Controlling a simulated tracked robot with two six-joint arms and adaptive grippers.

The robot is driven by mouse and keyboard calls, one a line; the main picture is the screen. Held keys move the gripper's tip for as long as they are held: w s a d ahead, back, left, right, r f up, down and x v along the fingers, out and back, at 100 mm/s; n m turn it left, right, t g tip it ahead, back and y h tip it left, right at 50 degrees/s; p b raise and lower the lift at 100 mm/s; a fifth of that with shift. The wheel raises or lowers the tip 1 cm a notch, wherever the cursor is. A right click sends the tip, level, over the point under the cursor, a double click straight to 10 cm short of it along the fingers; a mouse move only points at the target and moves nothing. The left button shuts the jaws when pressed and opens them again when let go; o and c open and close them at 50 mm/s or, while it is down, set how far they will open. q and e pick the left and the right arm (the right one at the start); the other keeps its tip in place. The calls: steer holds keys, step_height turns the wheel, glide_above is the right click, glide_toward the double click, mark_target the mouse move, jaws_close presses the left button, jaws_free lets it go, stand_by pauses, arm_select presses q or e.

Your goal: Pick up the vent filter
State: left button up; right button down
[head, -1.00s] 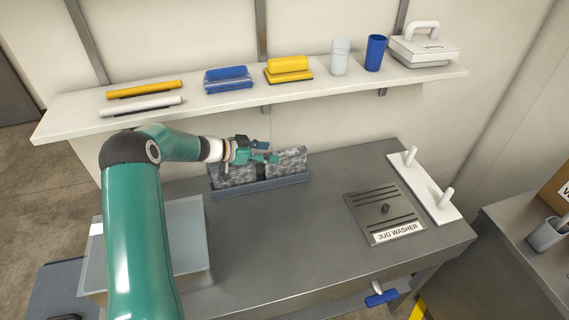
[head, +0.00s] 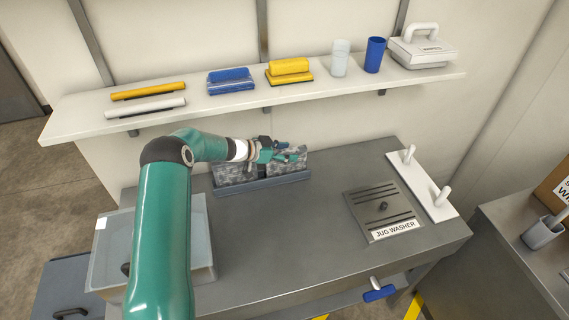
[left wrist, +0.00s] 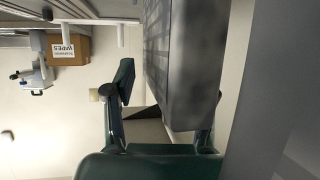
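Two grey mottled blocks stand side by side in a low blue-grey tray (head: 265,189) at the back of the bench; no label shows which is the vent filter. The left block (head: 235,173) is partly behind my left wrist. The right block (head: 299,164) is partly covered by my left gripper (head: 294,154). In the left wrist view, a grey block (left wrist: 188,65) reaches between the fingers of my left gripper (left wrist: 165,100). It lies close to the right finger, with a gap to the left finger, so the gripper is open. My right gripper is out of view.
A shelf (head: 240,105) above holds brushes, cups and a white handled case (head: 423,50). A jug washer plate (head: 385,212) and a white board with pegs (head: 422,185) lie right. The bench middle is clear.

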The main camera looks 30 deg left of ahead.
arm_select(q)
jaws_close()
steer(key=shift+a+r, duration=0.1)
steer(key=shift+r, duration=0.05)
